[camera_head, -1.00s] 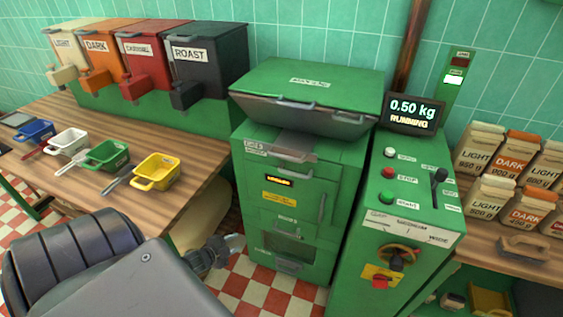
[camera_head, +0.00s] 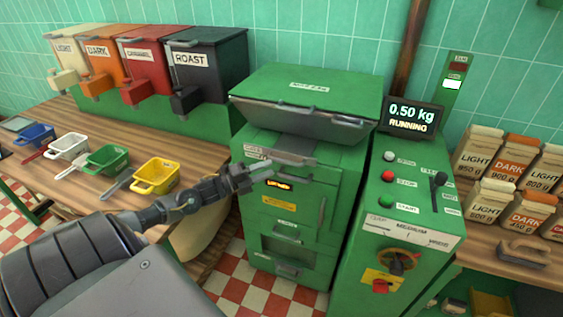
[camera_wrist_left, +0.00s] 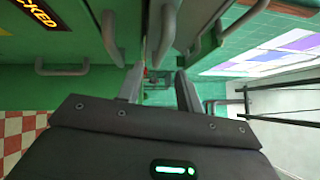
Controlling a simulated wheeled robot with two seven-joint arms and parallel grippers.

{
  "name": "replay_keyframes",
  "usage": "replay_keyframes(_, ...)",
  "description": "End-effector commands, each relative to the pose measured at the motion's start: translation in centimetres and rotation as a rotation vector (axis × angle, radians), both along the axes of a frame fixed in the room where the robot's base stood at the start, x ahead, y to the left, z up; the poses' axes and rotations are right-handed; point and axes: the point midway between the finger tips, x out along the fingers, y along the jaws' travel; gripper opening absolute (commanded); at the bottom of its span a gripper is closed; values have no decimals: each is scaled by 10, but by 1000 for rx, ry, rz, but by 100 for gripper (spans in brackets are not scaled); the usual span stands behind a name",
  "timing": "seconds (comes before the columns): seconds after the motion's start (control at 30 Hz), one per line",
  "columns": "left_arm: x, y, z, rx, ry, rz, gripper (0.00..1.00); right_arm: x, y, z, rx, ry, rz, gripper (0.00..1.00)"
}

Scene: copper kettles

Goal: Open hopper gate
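The green machine (camera_head: 285,232) stands in the middle with a lidded hopper (camera_head: 265,106) on top; the hopper's label is too blurred to read. Below the hopper is a grey plate with a bar handle (camera_head: 294,159), which may be the gate. A small black sign with yellow letters (camera_head: 278,184) sits below it; in the left wrist view the sign (camera_wrist_left: 42,12) ends in "CKED". My left gripper (camera_head: 258,174) is in front of the machine's upper left front, close to the handle. In the left wrist view its fingers (camera_wrist_left: 158,88) are apart with nothing gripped. Contact is not clear.
A control panel (camera_head: 410,190) and a display (camera_head: 411,116) reading "0.50 kg RUNNING" stand to the right. A wooden counter (camera_head: 95,185) on the left holds colored scoops, including a yellow one (camera_head: 157,175). Labelled bags (camera_head: 482,150) stand at the far right.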

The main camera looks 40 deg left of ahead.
Motion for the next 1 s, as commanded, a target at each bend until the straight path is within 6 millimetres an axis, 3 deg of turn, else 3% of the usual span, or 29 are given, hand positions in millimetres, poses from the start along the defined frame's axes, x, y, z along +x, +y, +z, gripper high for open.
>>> replay_keyframes(0.1,21,-10,7,-3,-3,1,36,0,0,9,0,0,0,0)
replay_keyframes(0.33,48,-23,9,-3,0,2,36,0,0,16,0,0,0,0)
replay_keyframes(0.77,55,-27,7,-1,3,0,36,0,2,17,2,0,0,0)
replay_keyframes(1.0,55,-27,7,-1,3,0,5,0,4,17,4,0,-1,0)
